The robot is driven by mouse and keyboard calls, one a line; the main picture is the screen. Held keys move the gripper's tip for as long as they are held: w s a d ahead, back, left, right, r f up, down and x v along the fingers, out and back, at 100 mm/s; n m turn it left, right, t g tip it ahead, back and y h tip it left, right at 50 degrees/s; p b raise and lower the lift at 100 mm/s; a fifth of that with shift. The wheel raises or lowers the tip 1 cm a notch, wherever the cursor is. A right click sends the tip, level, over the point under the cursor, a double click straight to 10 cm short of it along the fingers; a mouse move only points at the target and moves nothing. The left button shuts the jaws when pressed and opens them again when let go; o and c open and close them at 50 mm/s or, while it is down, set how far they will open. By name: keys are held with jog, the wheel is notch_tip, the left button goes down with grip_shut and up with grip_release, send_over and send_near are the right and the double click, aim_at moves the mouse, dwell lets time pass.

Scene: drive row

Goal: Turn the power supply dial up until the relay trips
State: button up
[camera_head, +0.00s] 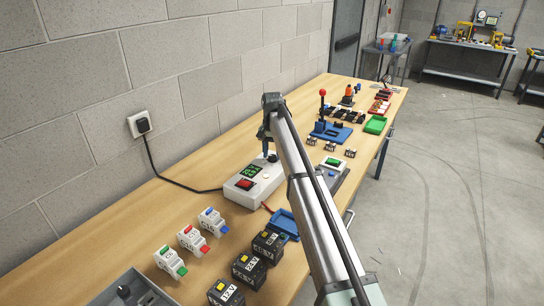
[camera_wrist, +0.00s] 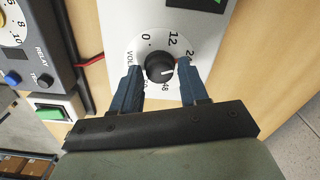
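The power supply (camera_head: 243,188) is a white box on the bench with a green display and a red switch. Its black dial (camera_wrist: 160,67) sits on a round white VOLTS scale in the wrist view; a short white mark on the knob points roughly right. My gripper (camera_wrist: 161,84) is open, its blue fingers on either side of the dial, with gaps visible. In the head view my gripper (camera_head: 270,156) is over the box's far end and hides the dial.
A green rocker switch (camera_wrist: 48,112) sits near the relay unit. Breakers (camera_head: 192,240), black batteries (camera_head: 250,268) and a blue tray (camera_head: 284,224) stand in front. A red-knobbed lever (camera_head: 322,110) stands beyond. A black cord (camera_head: 170,181) runs to the wall socket (camera_head: 140,124).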

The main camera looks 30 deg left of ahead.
aim_at(273, 156)
jog(key=c, duration=0.5)
jog(key=m, duration=0.5)
jog(key=o, duration=0.4)
jog(key=shift+m, duration=0.3)
jog(key=o, duration=1.2)
jog(key=shift+r, duration=3.5)
